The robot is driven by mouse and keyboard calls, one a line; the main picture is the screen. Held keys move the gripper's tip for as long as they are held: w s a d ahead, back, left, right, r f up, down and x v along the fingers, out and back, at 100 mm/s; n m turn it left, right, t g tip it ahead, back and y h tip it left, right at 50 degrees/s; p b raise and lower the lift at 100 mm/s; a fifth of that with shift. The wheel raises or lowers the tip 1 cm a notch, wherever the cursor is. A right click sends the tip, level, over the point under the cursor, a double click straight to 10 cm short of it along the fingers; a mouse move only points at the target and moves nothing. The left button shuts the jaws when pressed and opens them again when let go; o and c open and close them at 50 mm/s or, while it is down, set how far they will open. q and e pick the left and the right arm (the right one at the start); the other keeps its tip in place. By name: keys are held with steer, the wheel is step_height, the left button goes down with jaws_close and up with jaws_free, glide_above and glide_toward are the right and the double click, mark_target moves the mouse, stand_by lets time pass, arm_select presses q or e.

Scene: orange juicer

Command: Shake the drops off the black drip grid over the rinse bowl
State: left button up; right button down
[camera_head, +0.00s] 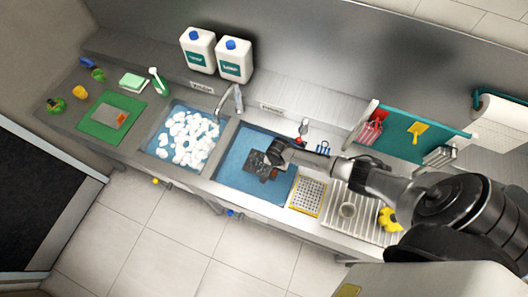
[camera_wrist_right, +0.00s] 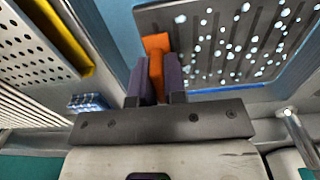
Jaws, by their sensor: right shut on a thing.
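The black drip grid (camera_head: 257,164) is over the rinse bowl (camera_head: 233,153), a blue-filled basin in the middle of the counter. In the right wrist view the grid (camera_wrist_right: 222,45) is dark and slotted, with many white drops on its surface. My right gripper (camera_head: 273,155) is shut on the orange tab (camera_wrist_right: 156,50) at the grid's edge; its fingers (camera_wrist_right: 158,82) stand on both sides of the tab. The grid's height above the water is hard to tell. My left gripper is not in view.
A foam-filled basin (camera_head: 188,138) lies left of the rinse bowl, with a tap (camera_head: 232,97) behind. A perforated tray with yellow edging (camera_head: 307,198) and a ribbed drainer holding a yellow piece (camera_head: 389,220) lie to the right. A teal rack (camera_head: 410,140) stands behind them.

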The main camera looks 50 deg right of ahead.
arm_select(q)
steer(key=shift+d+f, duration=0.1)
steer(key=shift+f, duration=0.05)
arm_select(e)
steer(key=shift+d+f, duration=0.1)
steer(key=shift+f, duration=0.1)
step_height(320, 180, up, 2)
steer(key=shift+p, duration=1.25)
steer(key=shift+r, duration=0.75)
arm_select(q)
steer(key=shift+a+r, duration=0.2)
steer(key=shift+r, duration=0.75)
arm_select(e)
step_height(320, 180, down, 4)
steer(key=shift+r+b, duration=0.1)
steer(key=shift+b, duration=1.15)
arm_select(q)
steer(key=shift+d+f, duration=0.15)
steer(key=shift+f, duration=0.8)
arm_select(e)
steer(key=shift+r, duration=0.1)
steer(key=shift+w+r, duration=0.1)
steer(key=shift+w, duration=0.05)
